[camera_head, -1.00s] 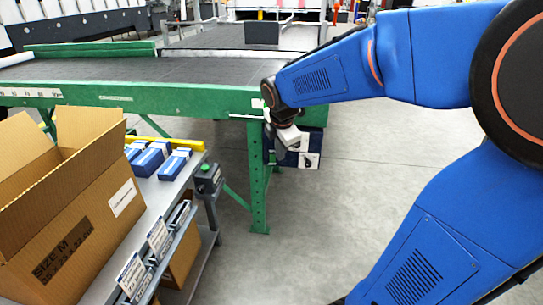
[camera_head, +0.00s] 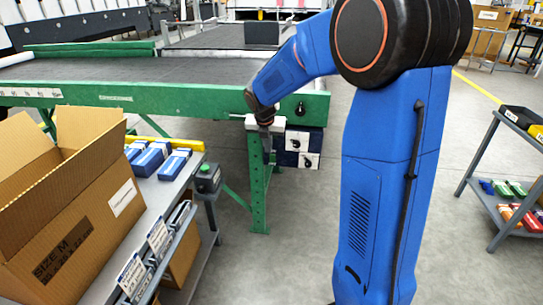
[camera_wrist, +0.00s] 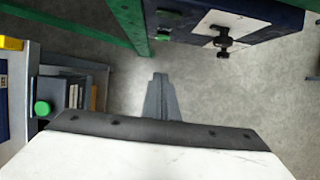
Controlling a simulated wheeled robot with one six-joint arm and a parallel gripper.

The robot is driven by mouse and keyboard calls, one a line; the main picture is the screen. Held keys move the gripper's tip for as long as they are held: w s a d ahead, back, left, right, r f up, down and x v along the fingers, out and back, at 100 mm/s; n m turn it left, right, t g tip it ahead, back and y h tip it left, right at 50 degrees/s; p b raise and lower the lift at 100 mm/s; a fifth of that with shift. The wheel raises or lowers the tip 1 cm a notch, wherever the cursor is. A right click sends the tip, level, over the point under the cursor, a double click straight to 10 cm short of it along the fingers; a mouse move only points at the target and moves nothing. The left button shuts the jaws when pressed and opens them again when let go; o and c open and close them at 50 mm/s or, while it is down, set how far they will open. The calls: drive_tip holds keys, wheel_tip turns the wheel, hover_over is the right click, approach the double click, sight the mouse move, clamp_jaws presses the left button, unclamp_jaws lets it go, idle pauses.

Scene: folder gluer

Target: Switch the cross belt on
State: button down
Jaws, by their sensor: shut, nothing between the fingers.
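The conveyor with a dark belt (camera_head: 180,70) and green side frame (camera_head: 170,100) runs across the head view. A black round knob (camera_head: 299,109) sits on its frame near the right end. Below hang dark blue boxes with white plates; the upper plate has a black knob (camera_head: 295,144) and the lower plate another (camera_head: 308,162). In the wrist view a black knob (camera_wrist: 222,42) stands out from a white plate at upper right. My gripper (camera_head: 266,158) points down beside the green leg, left of the boxes. Its fingers (camera_wrist: 158,78) are shut and empty, apart from the knobs. Which knob runs the belt cannot be read.
A grey bench (camera_head: 150,215) at left holds an open carton (camera_head: 85,215) and blue packs. A grey box with a green button (camera_head: 206,168) stands at its right end; the button also shows in the wrist view (camera_wrist: 42,108). A cart (camera_head: 505,200) stands at right. The floor between is clear.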

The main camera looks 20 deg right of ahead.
sight(272, 155)
drive_tip(key=x, duration=0.3)
drive_tip(key=w+d+x, duration=0.1)
drive_tip(key=x, duration=0.3)
drive_tip(key=w+r+x, duration=0.1)
drive_tip(key=x, duration=0.2)
drive_tip(key=shift+d+f, duration=0.25)
drive_tip(key=shift+f, duration=0.15)
drive_tip(key=shift+w+d+r, duration=0.1)
drive_tip(key=shift+w+d, duration=0.3)
drive_tip(key=shift+w, duration=0.25)
drive_tip(key=shift+w+d+r, duration=0.1)
drive_tip(key=shift+w+d, duration=0.05)
drive_tip(key=shift+w, duration=0.1)
drive_tip(key=shift+r, duration=0.2)
drive_tip(key=shift+r, duration=0.6)
